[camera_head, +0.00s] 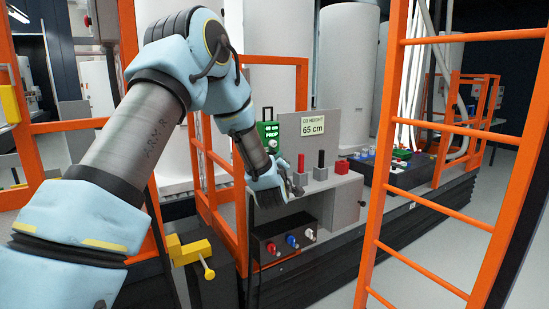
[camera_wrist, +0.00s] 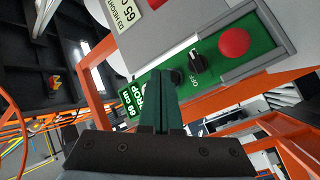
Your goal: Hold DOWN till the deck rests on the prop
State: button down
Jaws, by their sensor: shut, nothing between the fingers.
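In the head view my gripper (camera_head: 287,184) is at the control box, largely hidden by my wrist. In the wrist view its shut, empty fingers (camera_wrist: 163,76) point at a green panel (camera_wrist: 217,88). A round black button (camera_wrist: 177,76) is beside the fingertips; whether they touch it I cannot tell. A black knob (camera_wrist: 198,62) marked OFF and a red button (camera_wrist: 234,42) are farther right. A height sign (camera_head: 313,125) reads 65 cm. I cannot pick out the deck or prop contact.
A lower black box (camera_head: 284,240) has red, blue and white knobs. Orange rails (camera_head: 236,190) stand close to my forearm, and an orange ladder (camera_head: 447,127) stands at right. White tanks (camera_head: 347,60) are behind.

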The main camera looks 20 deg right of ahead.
jog(key=shift+s, duration=0.45)
jog(key=s, duration=0.1)
jog(key=s+b, duration=0.1)
jog(key=s, duration=0.1)
jog(key=s+b, duration=0.1)
jog(key=s, duration=0.1)
jog(key=shift+d, duration=0.35)
dwell(0.7)
